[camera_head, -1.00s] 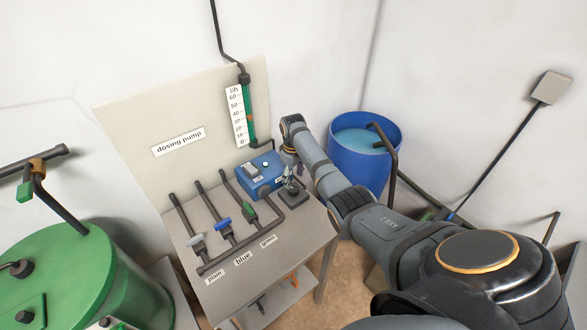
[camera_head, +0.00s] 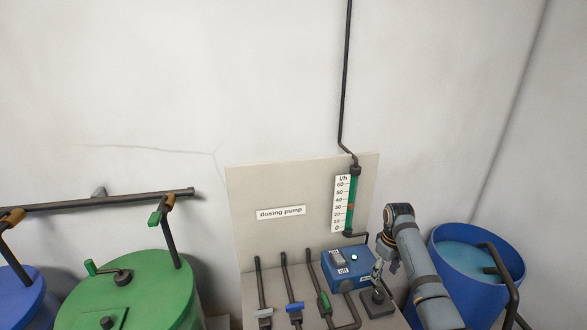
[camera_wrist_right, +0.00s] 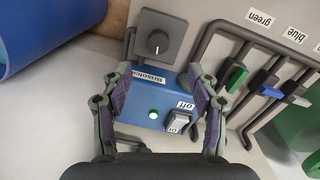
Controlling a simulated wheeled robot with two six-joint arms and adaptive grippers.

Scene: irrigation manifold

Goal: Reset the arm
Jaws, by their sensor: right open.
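My right arm comes in from the lower right in the head view. Its gripper (camera_head: 380,269) hangs beside the blue dosing pump box (camera_head: 346,266), above the small grey block (camera_head: 377,302). In the right wrist view the gripper (camera_wrist_right: 163,92) has its two fingers spread apart with nothing between them. The blue box (camera_wrist_right: 172,88) shows beyond the fingers, with a lit green lamp (camera_wrist_right: 153,114) and a white rocker switch (camera_wrist_right: 178,120) by an "off" label. A grey block with a round black knob (camera_wrist_right: 158,42) lies past the fingertips. My left gripper is not in view.
Valves with white (camera_head: 264,312), blue (camera_head: 294,307) and green (camera_head: 324,302) handles stand left of the box. A flow gauge (camera_head: 350,205) rises behind it. A blue barrel (camera_head: 480,260) stands right, a green tank (camera_head: 135,290) left.

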